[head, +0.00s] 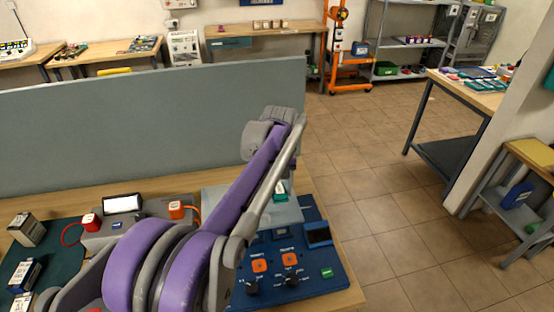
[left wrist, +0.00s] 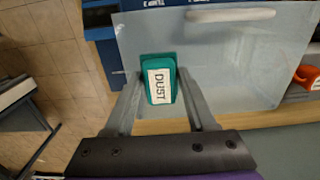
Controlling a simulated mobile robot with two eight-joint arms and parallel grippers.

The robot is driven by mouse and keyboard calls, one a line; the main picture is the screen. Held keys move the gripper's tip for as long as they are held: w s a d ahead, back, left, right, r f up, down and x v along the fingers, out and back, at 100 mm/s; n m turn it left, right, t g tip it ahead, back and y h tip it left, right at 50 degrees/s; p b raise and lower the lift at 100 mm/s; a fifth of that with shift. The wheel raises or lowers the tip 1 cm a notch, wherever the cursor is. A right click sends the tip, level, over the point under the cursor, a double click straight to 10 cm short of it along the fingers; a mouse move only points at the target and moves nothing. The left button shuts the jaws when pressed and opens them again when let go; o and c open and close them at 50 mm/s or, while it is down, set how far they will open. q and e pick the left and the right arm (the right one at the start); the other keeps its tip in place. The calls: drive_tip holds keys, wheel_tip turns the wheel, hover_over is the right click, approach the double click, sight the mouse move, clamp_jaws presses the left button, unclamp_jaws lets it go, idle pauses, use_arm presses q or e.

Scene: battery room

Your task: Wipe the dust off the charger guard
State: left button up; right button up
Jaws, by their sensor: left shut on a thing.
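The charger guard is a clear, greyish flat panel (left wrist: 245,60) in the left wrist view; in the head view part of it (head: 290,214) shows above the blue charger (head: 290,285). A teal block labelled DUST (left wrist: 161,85) lies between the fingers of my left gripper (left wrist: 158,95), which is shut on it. The block appears over the guard near one edge; I cannot tell whether it touches. A pale strip (left wrist: 230,15) shows on the guard. In the head view the block (head: 281,188) is partly hidden by my purple arm. My right gripper is not in view.
A grey partition (head: 150,125) stands behind the bench. Open tiled floor (head: 390,215) lies to the right.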

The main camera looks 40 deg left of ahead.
use_arm(q)
drive_tip(key=shift+s+a+r+p, duration=0.1)
drive_tip(key=shift+a+r+p, duration=0.05)
drive_tip(key=shift+r, duration=0.35)
drive_tip(key=shift+a+r+p, duration=0.1)
drive_tip(key=shift+r+p, duration=0.05)
drive_tip(key=shift+r, duration=0.3)
drive_tip(key=shift+d+r, duration=0.1)
drive_tip(key=shift+r, duration=1.8)
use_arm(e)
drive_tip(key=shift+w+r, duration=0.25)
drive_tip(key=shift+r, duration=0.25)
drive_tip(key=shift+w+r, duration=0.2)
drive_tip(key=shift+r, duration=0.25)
use_arm(q)
drive_tip(key=shift+f, duration=0.1)
